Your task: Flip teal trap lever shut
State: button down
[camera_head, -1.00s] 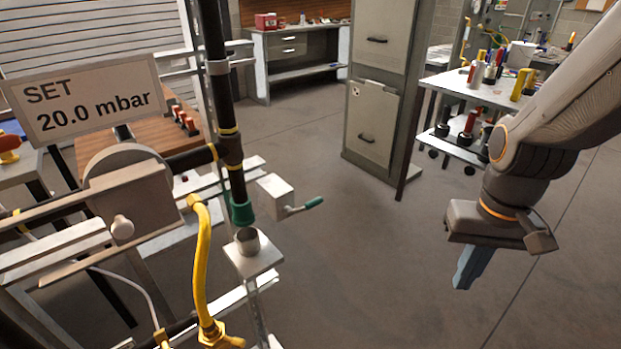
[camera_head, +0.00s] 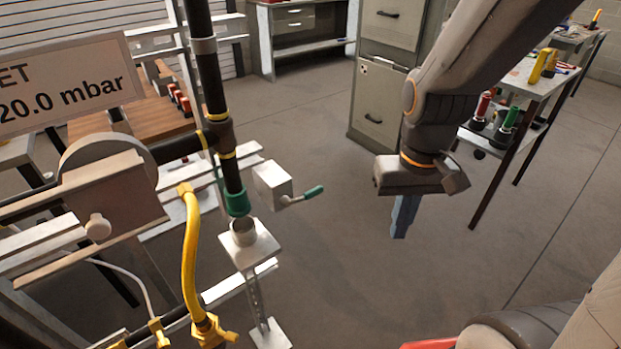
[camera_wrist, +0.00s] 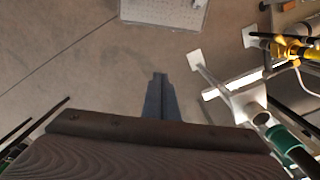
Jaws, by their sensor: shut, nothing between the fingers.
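The lever has a teal grip (camera_head: 314,192) on a thin metal rod. It sticks out to the right, slightly upward, from a pale box (camera_head: 272,185) beside the black vertical pipe, in the head view. My gripper (camera_head: 399,232) points down in open air to the right of the lever, apart from it. Its blue-grey fingers are closed together and hold nothing. In the wrist view the fingers (camera_wrist: 160,80) are over bare floor. I cannot make out the lever in the wrist view.
A green collar (camera_head: 236,203) on the black pipe (camera_head: 215,95) sits above a metal cup (camera_head: 243,233) on a square plate. A yellow hose (camera_head: 189,250) runs beside it. A cabinet (camera_head: 383,100) and a cart (camera_head: 530,85) stand behind. The floor around my gripper is clear.

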jog(key=w+a+r+n+t+p, duration=0.1)
jog(key=w+a+r+n+p, duration=0.25)
jog(key=w+a+r, duration=0.3)
notch_tip(320, 180, up, 6)
jog(key=n+t+y+p, duration=0.1)
jog(key=n+y+p, duration=0.1)
jog(key=n+p, duration=0.1)
send_over(315, 190)
jog(key=s+d, duration=0.2)
jog(key=s, duration=0.2)
jog(key=shift+w+d+r, duration=0.15)
jog(key=shift+d, duration=0.05)
jog(key=x, duration=0.9)
jog(key=p+x, duration=0.1)
jog(key=x, duration=0.4)
jog(key=shift+w+d, duration=0.2)
jog(key=shift+w, duration=0.1)
